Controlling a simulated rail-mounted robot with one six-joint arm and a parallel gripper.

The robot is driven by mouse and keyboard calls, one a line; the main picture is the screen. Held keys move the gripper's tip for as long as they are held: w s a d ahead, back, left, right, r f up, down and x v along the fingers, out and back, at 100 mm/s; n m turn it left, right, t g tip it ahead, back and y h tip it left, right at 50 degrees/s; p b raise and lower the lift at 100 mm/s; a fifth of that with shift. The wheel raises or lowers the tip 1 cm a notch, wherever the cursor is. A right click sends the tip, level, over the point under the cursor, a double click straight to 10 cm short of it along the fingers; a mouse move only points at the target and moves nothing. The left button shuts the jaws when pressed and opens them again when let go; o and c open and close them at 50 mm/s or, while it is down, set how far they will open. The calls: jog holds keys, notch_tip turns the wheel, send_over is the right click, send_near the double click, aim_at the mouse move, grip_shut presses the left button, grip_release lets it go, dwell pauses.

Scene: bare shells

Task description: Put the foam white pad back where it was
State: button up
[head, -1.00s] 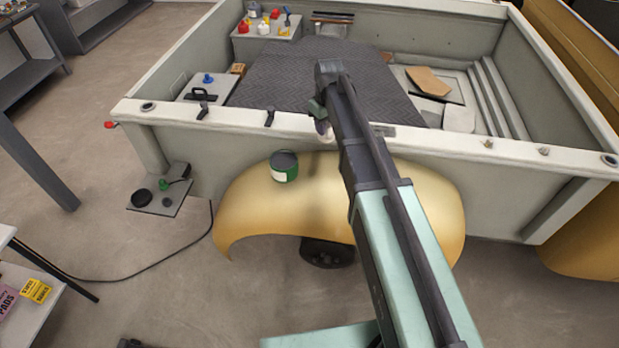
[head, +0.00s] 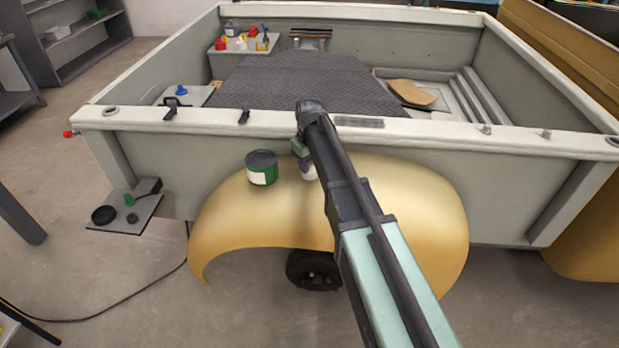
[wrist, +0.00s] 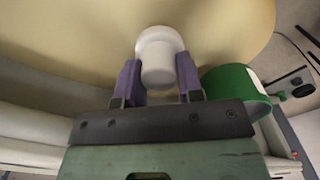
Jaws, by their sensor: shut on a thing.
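The foam white pad (wrist: 160,56) is a round white piece between the two purple fingers of my gripper (wrist: 155,82) in the wrist view. My gripper is shut on it. In the head view, my gripper (head: 303,160) hangs over the gold fender (head: 340,205), just right of the green can, and a bit of the white pad (head: 309,173) shows below it, partly hidden by my arm. The fender fills the background behind the pad in the wrist view. I cannot tell whether the pad touches the fender.
A green can (head: 262,168) stands on the fender close to the left of my gripper; the can also shows in the wrist view (wrist: 236,92). The trailer wall's top rim (head: 420,132) runs behind. A small shelf (head: 124,213) with a black disc sits left. The fender's right side is clear.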

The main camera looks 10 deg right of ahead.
notch_tip(320, 180, down, 3)
jog(key=shift+b, duration=0.6)
jog(key=shift+r+p, duration=0.3)
jog(key=shift+f, duration=0.2)
jog(key=o, duration=0.8)
jog(key=shift+o, duration=0.2)
jog(key=shift+r, duration=0.15)
notch_tip(320, 180, up, 12)
jog(key=p, duration=1.2)
jog(key=shift+r, duration=0.25)
jog(key=s+m, duration=0.5)
jog(key=s, duration=2)
jog(key=shift+f, duration=0.2)
